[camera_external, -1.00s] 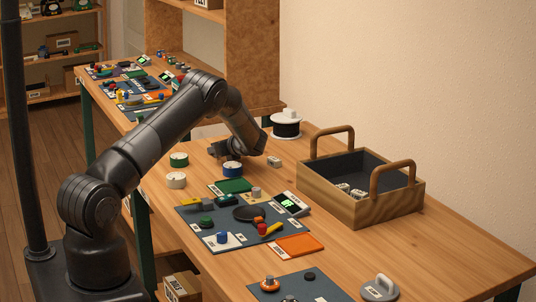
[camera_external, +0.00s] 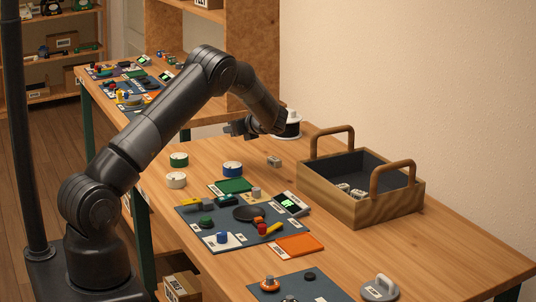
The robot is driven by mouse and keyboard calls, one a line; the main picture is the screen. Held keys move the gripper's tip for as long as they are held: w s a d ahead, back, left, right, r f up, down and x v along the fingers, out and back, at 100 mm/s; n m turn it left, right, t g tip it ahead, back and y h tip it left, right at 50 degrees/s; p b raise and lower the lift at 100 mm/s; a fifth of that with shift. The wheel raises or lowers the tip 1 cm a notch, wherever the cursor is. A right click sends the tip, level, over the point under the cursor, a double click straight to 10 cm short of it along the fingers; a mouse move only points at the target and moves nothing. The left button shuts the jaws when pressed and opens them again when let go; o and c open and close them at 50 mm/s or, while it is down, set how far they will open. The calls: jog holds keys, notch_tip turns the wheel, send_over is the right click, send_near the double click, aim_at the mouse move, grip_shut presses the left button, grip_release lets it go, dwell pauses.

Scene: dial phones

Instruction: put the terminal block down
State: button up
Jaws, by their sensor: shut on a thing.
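My gripper (camera_external: 238,128) is above the table's far part, left of the white-and-black spool. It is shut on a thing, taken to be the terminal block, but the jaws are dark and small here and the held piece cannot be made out. A small pale block (camera_external: 274,161) lies on the bare wood in front of the spool, apart from my gripper. More small pale blocks (camera_external: 344,187) lie inside the wooden tote (camera_external: 375,212).
The spool (camera_external: 292,132) stands close behind my wrist. A dark mat (camera_external: 193,222) carries phone parts. Bare wood lies between the rolls and the tote.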

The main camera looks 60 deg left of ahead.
jog(key=w+d+r+m+t+h, duration=0.35)
jog(key=w+d+m+t, duration=0.4)
jog(key=w, duration=0.55)
jog(key=w+d+r+m+t+h, duration=0.3)
jog(key=w+d+r+m+t, duration=0.35)
jog(key=w, duration=0.65)
jog(key=s+d+f+m+h, duration=0.1)
jog(key=d+m+h, duration=0.5)
jog(key=d, duration=0.5)
jog(key=d+f+m+h, duration=0.2)
jog(key=d+m+h, duration=0.4)
jog(key=d, duration=0.6)
jog(key=shift+s+t+h, duration=0.3)
jog(key=shift+s+h, duration=0.05)
jog(key=shift+h, duration=0.3)
jog(key=s+d+m+h, duration=0.1)
jog(key=s+d+f+m+g+h, duration=0.1)
jog(key=s, duration=0.1)
jog(key=shift+s+d+m+g+h, duration=0.2)
jog(key=shift+m+g+h, duration=0.1)
jog(key=shift+m, duration=0.1)
jog(key=shift+m+g, duration=0.3)
jog(key=f, duration=1)
jog(key=shift+s+d, duration=0.25)
jog(key=shift+s, duration=0.05)
